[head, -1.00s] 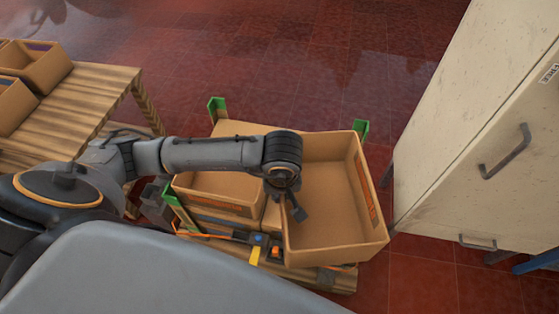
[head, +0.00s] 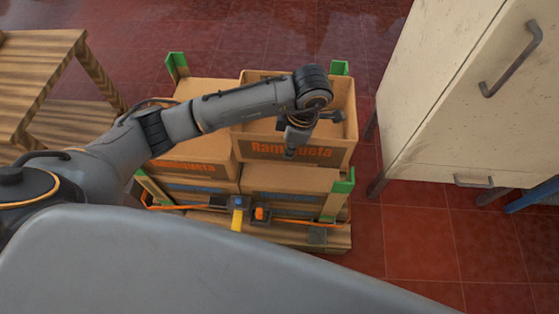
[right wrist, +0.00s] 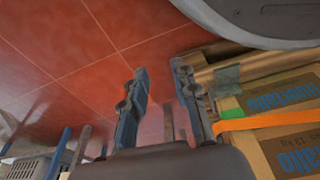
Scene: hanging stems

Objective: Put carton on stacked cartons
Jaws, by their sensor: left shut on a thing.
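My left gripper (head: 302,132) is shut on the near wall of an open-topped brown carton (head: 262,148) with orange lettering. The carton is upright and roughly square above the right column of stacked cartons (head: 285,184); whether it touches the carton below I cannot tell. Another orange-lettered carton (head: 195,160) tops the left column, right beside it and partly hidden by my left arm. My right gripper (right wrist: 158,75) shows only in the right wrist view, its fingers apart with nothing between them. Blue-lettered stacked cartons (right wrist: 283,97) stand to its right.
The stack stands on a wooden pallet (head: 335,238) with green corner posts (head: 343,183) and an orange strap (head: 180,207). A pale cabinet (head: 440,110) stands close on the right. A wooden table (head: 40,75) is at left. Red tiled floor is free in front of the cabinet.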

